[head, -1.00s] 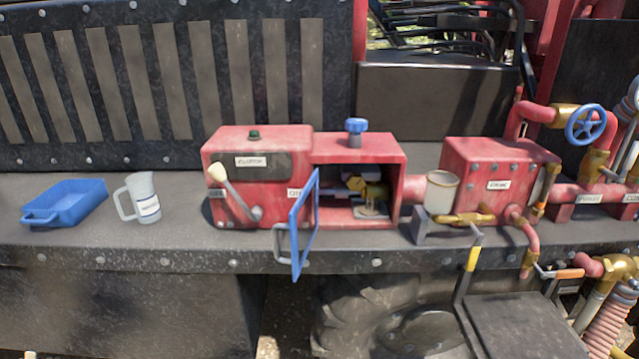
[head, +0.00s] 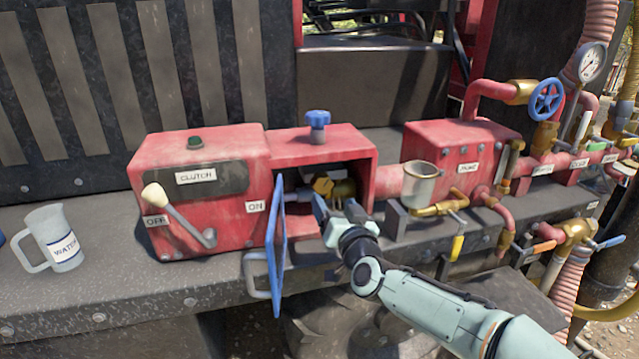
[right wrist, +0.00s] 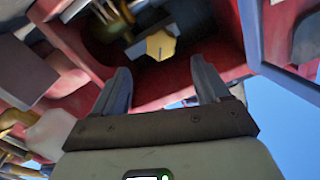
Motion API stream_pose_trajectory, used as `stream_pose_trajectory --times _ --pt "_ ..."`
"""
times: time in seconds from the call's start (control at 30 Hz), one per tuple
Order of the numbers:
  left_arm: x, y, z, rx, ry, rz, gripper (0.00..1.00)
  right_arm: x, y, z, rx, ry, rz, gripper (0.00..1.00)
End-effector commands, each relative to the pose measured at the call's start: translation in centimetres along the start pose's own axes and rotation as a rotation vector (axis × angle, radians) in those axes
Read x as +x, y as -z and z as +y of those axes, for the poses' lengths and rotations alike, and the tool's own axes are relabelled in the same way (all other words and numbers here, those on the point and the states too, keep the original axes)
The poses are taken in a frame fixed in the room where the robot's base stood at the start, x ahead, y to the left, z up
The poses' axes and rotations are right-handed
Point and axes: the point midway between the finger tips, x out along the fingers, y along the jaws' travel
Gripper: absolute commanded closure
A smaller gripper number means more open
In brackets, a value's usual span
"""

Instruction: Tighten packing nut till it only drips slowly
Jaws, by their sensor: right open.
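The packing nut appears to be the yellow brass hex piece (head: 323,186) on the shaft inside the open red housing (head: 372,150). In the right wrist view the hex piece (right wrist: 161,45) lies just beyond the fingertips, roughly between them. My right gripper (head: 333,205) is at the mouth of the housing, open and empty, in front of and slightly below the brass. Its two fingers (right wrist: 160,85) stand apart in the right wrist view. The gripper hides the lower part of the housing's inside. I cannot see any dripping. My left gripper is out of view.
A blue-framed door (head: 277,245) stands open left of the opening, close to my right gripper. The clutch box (head: 232,222) with its lever (head: 178,212) is further left, beside a water jug (head: 58,240). A metal cup (head: 420,188) and the pump box (head: 425,140) are to the right.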

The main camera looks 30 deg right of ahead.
Motion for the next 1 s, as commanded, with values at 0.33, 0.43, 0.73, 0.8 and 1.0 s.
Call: stream_pose_trajectory --times 0.33,0.43,0.73,0.8,1.0 --pt "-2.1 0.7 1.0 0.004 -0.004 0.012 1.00 7.3 0.1 0.0 -0.001 -0.001 -0.002 0.25" --pt "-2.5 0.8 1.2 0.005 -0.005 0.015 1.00 8.5 0.1 -0.1 0.000 0.000 -0.001 0.25" --pt "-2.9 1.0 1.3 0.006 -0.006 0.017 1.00 9.7 -0.1 0.0 0.000 0.000 -0.001 0.25" --pt "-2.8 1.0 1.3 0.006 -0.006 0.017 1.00 9.7 -0.1 0.0 0.000 0.000 -0.001 0.25" --pt "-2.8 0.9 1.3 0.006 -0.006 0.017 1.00 9.7 -0.1 0.0 0.000 0.000 -0.001 0.61"
